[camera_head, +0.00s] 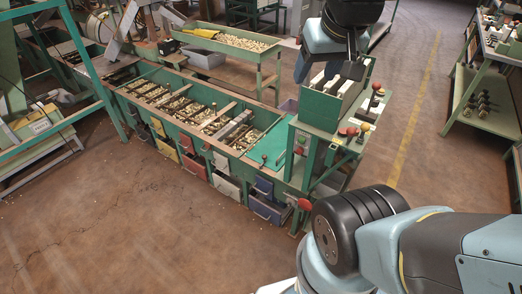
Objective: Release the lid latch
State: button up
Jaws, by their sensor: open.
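A flat green lid (276,146) closes the right end of the long green hopper bench. A small dark-knobbed lever (264,158) stands at the lid's near-left edge; it looks like the latch, but it is too small to tell its position. My gripper (338,72) hangs at the top, right of the lid and above it, in front of the green machine stand. It is open, and its fingers are dark and partly merge with the stand behind. I see nothing held in it, and it is apart from the lid and lever.
The hopper bench (168,83) has several bins of nuts and coloured drawers below. The green stand (320,117) with red and yellow knobs rises right of the lid. A nut tray (228,42) stands behind. A rack (480,98) is at the right. The floor in front is clear.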

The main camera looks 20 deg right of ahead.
jog(key=w+f, duration=0.2)
jog(key=w, duration=0.2)
jog(key=w+f+m, duration=0.1)
jog(key=w+f, duration=0.1)
jog(key=w, duration=0.2)
jog(key=w+f+m, duration=0.1)
jog(key=w+f, duration=0.1)
jog(key=w, duration=0.3)
jog(key=shift+a, duration=0.35)
grip_shut()
jog(key=w+f+m, duration=0.3)
jog(key=w+f, duration=1)
jog(key=f, duration=0.1)
jog(key=w+d+f+m, duration=0.1)
jog(key=f+m, duration=0.2)
jog(key=f, duration=1.2)
jog(key=w+f+m+t+h, duration=0.1)
jog(key=w+f+m, duration=0.1)
jog(key=f, duration=1.4)
jog(key=shift+d+f+m, duration=0.3)
jog(key=shift+d+m, duration=0.1)
jog(key=shift+m, duration=0.1)
